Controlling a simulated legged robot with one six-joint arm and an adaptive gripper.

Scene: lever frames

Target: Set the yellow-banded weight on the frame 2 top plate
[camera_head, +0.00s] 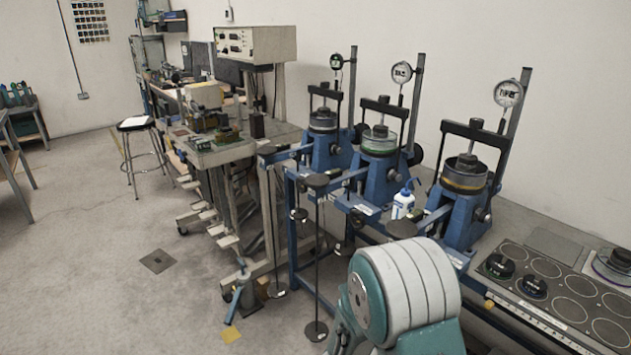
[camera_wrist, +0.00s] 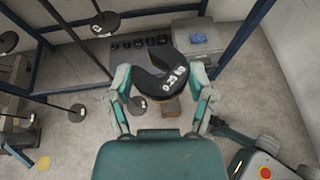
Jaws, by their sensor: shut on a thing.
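My gripper (camera_wrist: 162,92) is shut on a black slotted weight (camera_wrist: 158,82) with white lettering. In the head view the gripper is hidden behind my arm. Three blue lever frames stand in a row: far (camera_head: 333,152), middle (camera_head: 380,176) and near (camera_head: 465,213). Which is frame 2 cannot be read. A black hanger top plate (camera_head: 317,181) stands on a thin rod in front of them. A hanger plate (camera_wrist: 105,24) shows upper left in the wrist view, apart from the weight.
Blue frame legs and thin hanger rods stand close by. A bench panel with round recesses (camera_head: 572,307) is at right. A wash bottle (camera_head: 403,203) stands between frames. Floor at left is open.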

